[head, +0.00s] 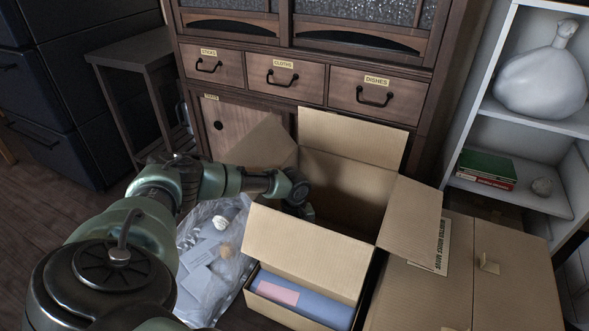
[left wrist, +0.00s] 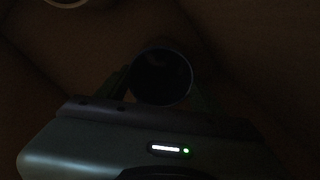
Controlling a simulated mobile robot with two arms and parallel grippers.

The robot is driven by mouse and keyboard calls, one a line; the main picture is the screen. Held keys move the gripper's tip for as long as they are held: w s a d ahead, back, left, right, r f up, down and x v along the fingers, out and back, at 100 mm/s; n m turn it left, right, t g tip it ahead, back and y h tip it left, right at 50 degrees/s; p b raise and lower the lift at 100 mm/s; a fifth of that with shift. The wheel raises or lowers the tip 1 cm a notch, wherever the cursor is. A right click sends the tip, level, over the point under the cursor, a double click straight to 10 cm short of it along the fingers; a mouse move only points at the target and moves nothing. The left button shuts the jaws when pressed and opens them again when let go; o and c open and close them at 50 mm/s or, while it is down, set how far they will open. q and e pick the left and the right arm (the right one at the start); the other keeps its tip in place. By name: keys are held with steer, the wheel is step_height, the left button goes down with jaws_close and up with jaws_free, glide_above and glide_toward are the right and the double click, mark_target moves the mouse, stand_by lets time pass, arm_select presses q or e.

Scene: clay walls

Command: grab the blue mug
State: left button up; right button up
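My left arm reaches over the open cardboard box (head: 345,165) in the head view, and its wrist end dips inside. The fingertips are hidden there behind the wrist and the box flap. In the left wrist view, which is very dark, a round-mouthed, cup-like thing (left wrist: 162,78) stands between the fingers of my left gripper (left wrist: 162,92). It may be the mug, but its colour cannot be told. Whether the fingers press on it cannot be told. No blue mug shows in the head view. My right gripper is in neither view.
A pale curved rim (left wrist: 66,2) shows at the wrist view's top edge. A plastic bag (head: 205,250) lies left of the box. A closed carton (head: 510,275) stands right. A wooden cabinet (head: 230,125) is behind, and a white shelf (head: 480,100) is at the right.

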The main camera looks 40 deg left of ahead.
arm_select(q)
jaws_close()
